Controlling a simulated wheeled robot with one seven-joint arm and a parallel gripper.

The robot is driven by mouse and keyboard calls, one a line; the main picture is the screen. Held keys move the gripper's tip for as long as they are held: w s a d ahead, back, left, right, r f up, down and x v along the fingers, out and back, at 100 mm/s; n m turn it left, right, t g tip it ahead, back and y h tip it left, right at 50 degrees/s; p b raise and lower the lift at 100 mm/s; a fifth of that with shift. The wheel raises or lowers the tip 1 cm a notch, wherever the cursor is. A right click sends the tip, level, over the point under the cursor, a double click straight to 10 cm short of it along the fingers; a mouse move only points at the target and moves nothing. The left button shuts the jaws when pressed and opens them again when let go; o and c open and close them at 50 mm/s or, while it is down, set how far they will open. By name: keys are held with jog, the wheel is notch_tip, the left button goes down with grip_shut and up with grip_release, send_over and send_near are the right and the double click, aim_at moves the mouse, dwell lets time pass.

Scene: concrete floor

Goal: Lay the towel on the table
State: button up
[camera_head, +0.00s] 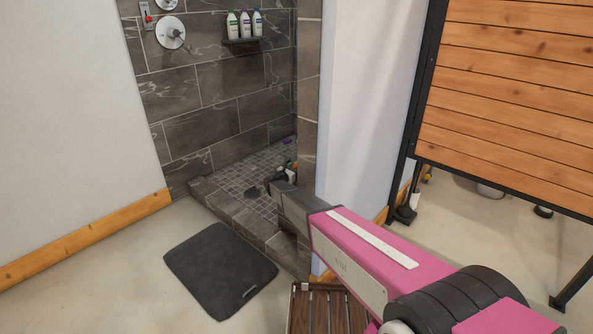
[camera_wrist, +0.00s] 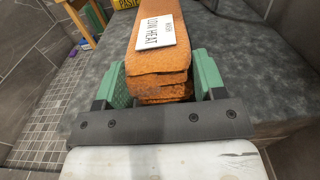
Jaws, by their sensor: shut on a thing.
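An orange folded towel (camera_wrist: 172,55) with a white "low heat" wash label fills the middle of the wrist view. My gripper (camera_wrist: 161,78) has its green fingers on both sides of the towel, closed on its near end. The towel lies over or on a grey stone-like surface (camera_wrist: 250,70); I cannot tell if it touches it. In the head view my arm reaches into the shower, and the gripper end (camera_head: 281,182) is small there and partly hidden by the wall corner. A low slatted wooden stool or table (camera_head: 325,312) stands at the bottom, partly hidden by my arm.
A dark mat (camera_head: 220,270) lies on the floor left of my arm. The shower has a raised tiled curb (camera_head: 235,215) and a shelf with bottles (camera_head: 243,40). A wall edge (camera_head: 308,110) stands close to my arm. A wooden panel (camera_head: 510,90) on a black frame is right.

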jog(key=o, duration=1)
